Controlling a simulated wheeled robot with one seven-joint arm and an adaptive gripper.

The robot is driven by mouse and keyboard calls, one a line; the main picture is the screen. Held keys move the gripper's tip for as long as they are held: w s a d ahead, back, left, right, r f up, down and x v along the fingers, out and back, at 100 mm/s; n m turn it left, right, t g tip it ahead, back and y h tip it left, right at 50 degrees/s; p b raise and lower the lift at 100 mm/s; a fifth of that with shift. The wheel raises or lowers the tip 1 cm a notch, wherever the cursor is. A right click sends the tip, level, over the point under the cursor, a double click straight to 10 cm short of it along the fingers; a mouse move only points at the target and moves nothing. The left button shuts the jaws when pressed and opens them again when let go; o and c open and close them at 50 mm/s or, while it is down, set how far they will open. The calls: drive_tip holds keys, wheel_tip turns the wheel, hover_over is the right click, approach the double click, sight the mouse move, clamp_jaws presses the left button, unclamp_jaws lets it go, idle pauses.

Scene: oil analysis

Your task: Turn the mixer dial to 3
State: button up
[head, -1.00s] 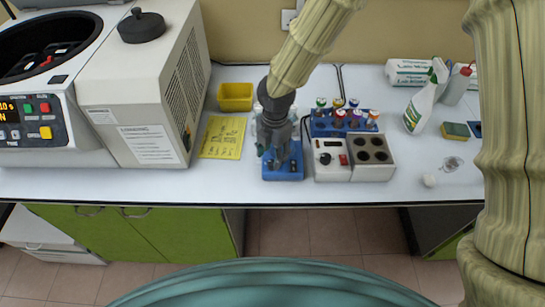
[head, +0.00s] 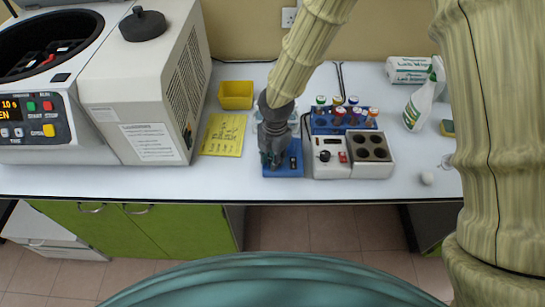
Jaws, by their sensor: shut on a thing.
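The mixer is a small unit with a blue base (head: 284,171) near the front of the bench. My gripper (head: 272,164) points down over the left part of the mixer and covers much of it. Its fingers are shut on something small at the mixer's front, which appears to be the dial. The dial itself and its number marks are hidden behind the fingers. A small dark part (head: 293,162) shows on the base, just right of my fingers.
A white block heater (head: 331,170) with a black knob stands close on the right. A blue rack (head: 319,126) of capped tubes is behind it. A yellow sheet (head: 223,134), a yellow bin (head: 236,95) and a large centrifuge (head: 150,90) are left. A spray bottle (head: 417,108) stands right.

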drive_tip(key=shift+m, duration=1.6)
drive_tip(key=o, duration=1)
drive_tip(key=shift+o, duration=0.2)
wheel_tip(320, 180, up, 12)
drive_tip(key=shift+s+d, duration=0.15)
drive_tip(key=shift+s, duration=0.1)
